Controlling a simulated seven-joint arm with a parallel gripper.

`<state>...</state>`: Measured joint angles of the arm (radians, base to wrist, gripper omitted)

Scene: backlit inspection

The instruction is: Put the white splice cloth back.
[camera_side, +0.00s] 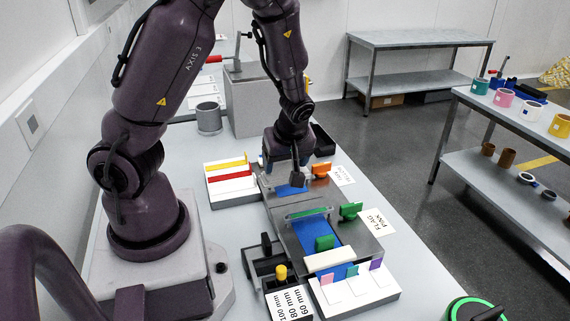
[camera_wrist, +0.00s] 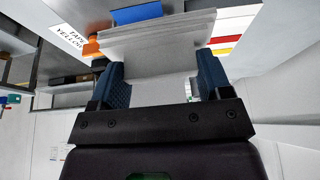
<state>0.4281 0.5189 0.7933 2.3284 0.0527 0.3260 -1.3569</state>
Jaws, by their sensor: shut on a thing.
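My gripper (camera_side: 284,165) is low over the far end of the grey inspection bench in the side view. In the wrist view its two blue fingers (camera_wrist: 161,72) stand apart, with a pale white-grey layered piece (camera_wrist: 158,38) across their tips. It looks like the white splice cloth, held between them. A white tray (camera_side: 214,186) with a yellow strip (camera_side: 228,163) and a red strip (camera_side: 231,175) lies just left of my gripper; a bare white part shows beside the strips.
An orange clip (camera_side: 321,170) stands close right of my gripper. Green clips (camera_side: 350,210) and a blue band (camera_side: 318,232) are on the grey bench nearer the camera. A white stand with colored tabs (camera_side: 352,290) is at the front. A grey cup (camera_side: 208,118) stands behind the tray.

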